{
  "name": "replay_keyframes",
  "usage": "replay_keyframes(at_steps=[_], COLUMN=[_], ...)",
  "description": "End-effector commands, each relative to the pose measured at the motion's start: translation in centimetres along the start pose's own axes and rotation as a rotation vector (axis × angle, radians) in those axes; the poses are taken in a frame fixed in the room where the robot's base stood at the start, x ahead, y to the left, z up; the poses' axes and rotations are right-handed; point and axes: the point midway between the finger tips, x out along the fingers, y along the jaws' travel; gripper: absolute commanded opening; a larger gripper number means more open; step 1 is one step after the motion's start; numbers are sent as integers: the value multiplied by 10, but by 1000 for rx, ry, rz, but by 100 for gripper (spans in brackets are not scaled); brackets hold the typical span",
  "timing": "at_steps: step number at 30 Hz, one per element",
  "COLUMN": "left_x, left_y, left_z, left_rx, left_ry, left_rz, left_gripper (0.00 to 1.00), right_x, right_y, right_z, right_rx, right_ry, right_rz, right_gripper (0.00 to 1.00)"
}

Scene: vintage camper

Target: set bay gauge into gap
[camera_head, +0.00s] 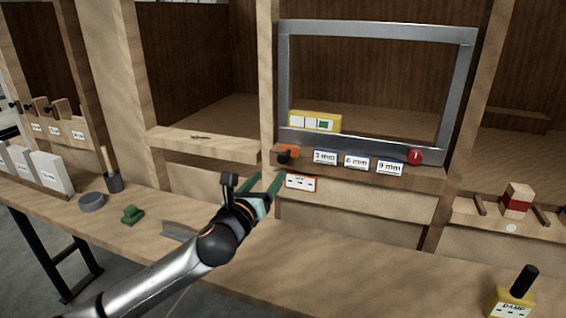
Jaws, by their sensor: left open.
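I cannot tell for sure which thing is the bay gauge. A yellow block (314,121) with white squares and a green patch stands inside the lower left of the grey metal frame (376,34). A small orange piece with a black knob (287,155) sits at the left end of the ledge under the frame. My left gripper (264,181) is open, with nothing seen between its fingers. It is just below and left of the orange piece, apart from it, beside a red-edged label (301,182). My right gripper is out of view.
The ledge carries labels of 3 mm (325,157), 6 mm (357,162) and 9 mm (390,168), and a red disc (415,157). A yellow block with a black handle (513,292) stands front right. The bench (330,270) is clear in the middle.

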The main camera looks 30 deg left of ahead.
Motion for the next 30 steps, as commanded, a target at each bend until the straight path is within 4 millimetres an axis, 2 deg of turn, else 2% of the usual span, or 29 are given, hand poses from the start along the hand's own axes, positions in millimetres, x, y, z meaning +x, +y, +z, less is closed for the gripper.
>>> replay_keyframes(at_steps=[9,15,21,29,30], left_x=[56,79,87,88,88], left_y=[0,0,0,0,0], left_z=[0,0,-1,-1,-1], left_rx=[-5,-4,-3,-3,-3], left_ry=[0,1,2,2,2], left_rz=[1,0,-1,-1,-1], left_gripper=[66,66,66,66,62], right_x=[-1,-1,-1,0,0], right_y=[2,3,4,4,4], right_z=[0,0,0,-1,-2], right_rx=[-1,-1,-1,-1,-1], right_ry=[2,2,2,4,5], right_rz=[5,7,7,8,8], right_gripper=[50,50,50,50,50])
